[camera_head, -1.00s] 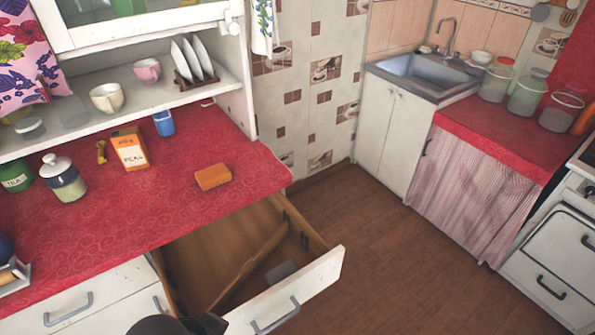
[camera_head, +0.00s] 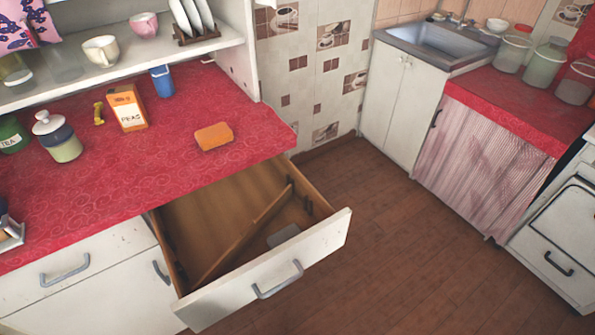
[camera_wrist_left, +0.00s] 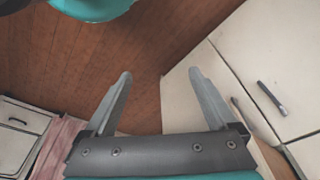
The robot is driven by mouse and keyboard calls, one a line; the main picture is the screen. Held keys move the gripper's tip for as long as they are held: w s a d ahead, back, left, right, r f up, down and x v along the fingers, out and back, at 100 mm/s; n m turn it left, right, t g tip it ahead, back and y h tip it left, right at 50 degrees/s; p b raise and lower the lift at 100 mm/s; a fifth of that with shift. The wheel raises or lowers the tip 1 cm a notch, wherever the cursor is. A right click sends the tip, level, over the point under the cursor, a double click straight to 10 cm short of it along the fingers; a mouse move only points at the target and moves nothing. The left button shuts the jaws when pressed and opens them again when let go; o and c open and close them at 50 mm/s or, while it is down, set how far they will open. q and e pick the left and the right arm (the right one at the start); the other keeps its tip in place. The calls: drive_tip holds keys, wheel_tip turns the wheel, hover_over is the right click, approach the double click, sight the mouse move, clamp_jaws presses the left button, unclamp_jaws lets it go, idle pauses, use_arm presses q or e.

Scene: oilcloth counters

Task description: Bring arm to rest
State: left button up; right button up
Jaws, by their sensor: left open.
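My left gripper (camera_wrist_left: 160,90) shows in the left wrist view. Its two grey fingers are apart with nothing between them, above the brown floor and the pale cabinet fronts (camera_wrist_left: 265,65). Neither gripper shows in the head view now. The right gripper is not visible. In the head view a white drawer (camera_head: 270,275) with a grey handle stands pulled out below the red counter. Inside it are a wooden divider and a grey object (camera_head: 284,236).
The red counter (camera_head: 110,190) holds an orange block (camera_head: 213,136), an orange PEAS box (camera_head: 127,108), a blue cup (camera_head: 162,81) and a lidded jar (camera_head: 58,137). The open drawer juts over the floor. The brown floor (camera_head: 400,250) to its right is clear.

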use_arm(q)
drive_tip(key=s+a+f+b, duration=0.1)
drive_tip(key=s+f+b, duration=0.2)
drive_tip(key=s+f, duration=0.5)
drive_tip(key=s+a+f+g+b, duration=0.1)
drive_tip(key=s+f+b, duration=0.2)
drive_tip(key=s+f, duration=0.5)
wheel_tip(320, 180, down, 5)
drive_tip(key=shift+a+f, duration=0.1)
drive_tip(key=shift+a, duration=0.25)
